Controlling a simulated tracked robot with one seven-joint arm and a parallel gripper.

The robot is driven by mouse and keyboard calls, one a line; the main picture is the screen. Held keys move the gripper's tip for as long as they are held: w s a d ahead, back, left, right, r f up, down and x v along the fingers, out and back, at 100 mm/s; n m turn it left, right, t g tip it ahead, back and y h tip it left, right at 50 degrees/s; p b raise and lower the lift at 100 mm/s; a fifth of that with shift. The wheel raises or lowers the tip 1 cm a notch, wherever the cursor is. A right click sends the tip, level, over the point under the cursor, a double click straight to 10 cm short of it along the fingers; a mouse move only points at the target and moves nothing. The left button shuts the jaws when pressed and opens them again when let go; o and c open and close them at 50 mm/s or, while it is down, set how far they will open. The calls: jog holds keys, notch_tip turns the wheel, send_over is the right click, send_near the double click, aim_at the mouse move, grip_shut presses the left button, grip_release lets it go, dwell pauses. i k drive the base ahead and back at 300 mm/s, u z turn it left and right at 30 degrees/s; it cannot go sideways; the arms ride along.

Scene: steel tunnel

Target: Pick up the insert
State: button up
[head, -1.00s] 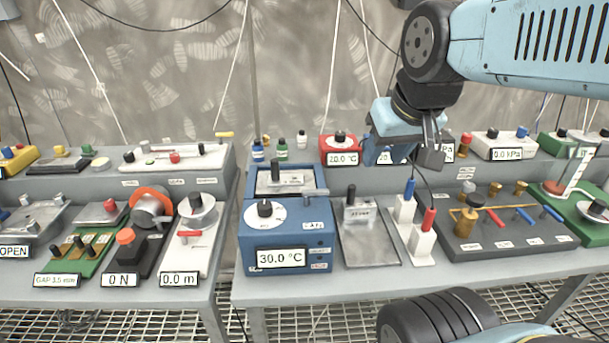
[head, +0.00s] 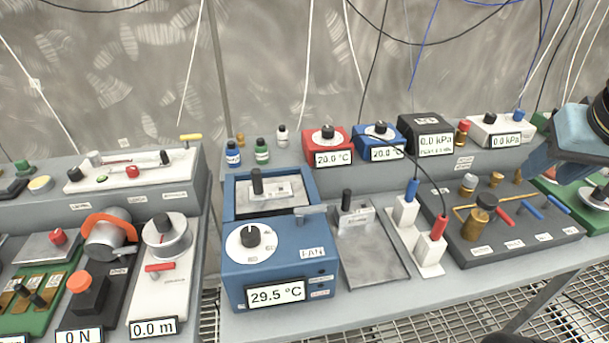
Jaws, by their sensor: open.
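Two grey metal blocks with upright black knobs show, and I cannot tell which is the insert. One block (head: 270,192) sits in the open top of the blue device (head: 277,258), whose display reads 29.5 °C. The other block (head: 355,220) stands at the back of a flat metal tray (head: 372,262), just right of the blue device. My gripper (head: 533,174) is at the right edge, above the right part of the bench. It is open, well to the right of both blocks and apart from them. Its fingers show only in part.
A white stand (head: 419,249) with blue and red plugs and a cable is right of the tray. A dark board (head: 510,222) with brass fittings lies beyond it. Small bottles (head: 262,152) and red and blue boxes stand on the back shelf. A gap separates the left bench.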

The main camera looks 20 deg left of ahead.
aim_at(259, 192)
jog(key=u, duration=0.65)
jog(key=i, duration=0.1)
jog(key=z, duration=1.4)
jog(key=k, duration=2.15)
jog(key=u, duration=1.6)
jog(key=i, duration=1)
jog(key=z, duration=0.05)
